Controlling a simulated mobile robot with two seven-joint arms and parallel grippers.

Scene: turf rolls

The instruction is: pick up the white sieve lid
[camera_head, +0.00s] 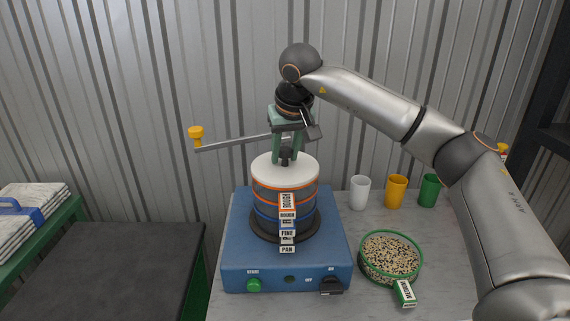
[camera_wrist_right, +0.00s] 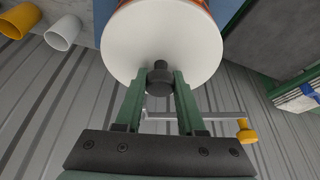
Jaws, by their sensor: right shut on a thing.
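The white sieve lid (camera_head: 270,167) lies on top of the sieve stack (camera_head: 262,190) in the head view. It has a dark knob (camera_head: 285,156) in its middle. My right gripper (camera_head: 287,158) comes down from above and is shut on the knob. In the right wrist view the lid (camera_wrist_right: 165,30) is a white disc, and the two green fingers (camera_wrist_right: 160,84) press on the knob from both sides. The lid appears to rest on the stack, with no gap visible. My left gripper is not in view.
The stack stands on a blue shaker (camera_head: 235,260). A bar with a yellow knob (camera_head: 196,132) reaches out left behind my gripper. White (camera_head: 360,192), yellow (camera_head: 396,190) and green (camera_head: 430,190) cups stand at the right. A green-rimmed sieve of grains (camera_head: 391,258) sits on the bench.

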